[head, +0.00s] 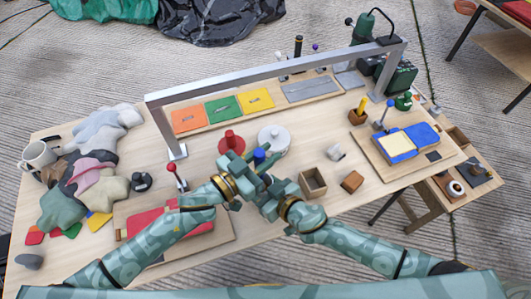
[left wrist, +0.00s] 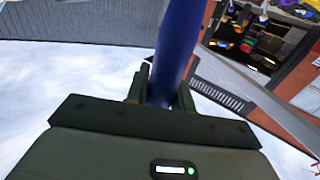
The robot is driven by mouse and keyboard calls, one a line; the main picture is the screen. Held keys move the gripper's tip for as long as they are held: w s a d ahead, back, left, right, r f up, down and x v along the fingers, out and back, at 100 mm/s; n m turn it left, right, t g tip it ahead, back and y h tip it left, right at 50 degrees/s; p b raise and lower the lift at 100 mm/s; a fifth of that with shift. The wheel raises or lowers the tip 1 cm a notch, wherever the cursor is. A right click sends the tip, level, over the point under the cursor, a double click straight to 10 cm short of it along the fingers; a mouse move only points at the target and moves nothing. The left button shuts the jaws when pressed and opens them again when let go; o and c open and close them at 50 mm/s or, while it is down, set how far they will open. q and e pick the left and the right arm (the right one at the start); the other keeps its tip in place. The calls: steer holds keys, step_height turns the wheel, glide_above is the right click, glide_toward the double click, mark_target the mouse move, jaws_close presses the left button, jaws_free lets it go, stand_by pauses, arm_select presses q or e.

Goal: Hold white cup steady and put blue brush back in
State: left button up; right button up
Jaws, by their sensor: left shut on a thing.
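My left gripper (head: 245,168) is over the middle front of the table. In the left wrist view it (left wrist: 160,98) is shut on the blue brush (left wrist: 176,45), whose blue shaft stands up between the fingers. A blue end of the brush (head: 259,156) shows in the head view among the grippers. My right gripper (head: 268,188) is close beside the left one; its fingers overlap it, so its opening is unclear. A whitish cup (head: 38,156) stands upright at the table's far left, away from both grippers. The brush's lower end is hidden.
A red round piece (head: 231,141) and a white round piece (head: 274,139) stand just behind the grippers. An open wooden box (head: 313,183) is to the right. A grey metal bar frame (head: 270,69) spans the table. Crumpled cloths (head: 92,170) lie left.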

arm_select(q)
steer(key=shift+f, duration=0.15)
steer(key=shift+f, duration=0.6)
steer(key=o, duration=1)
steer(key=shift+o, duration=0.2)
steer(key=v, duration=1.2)
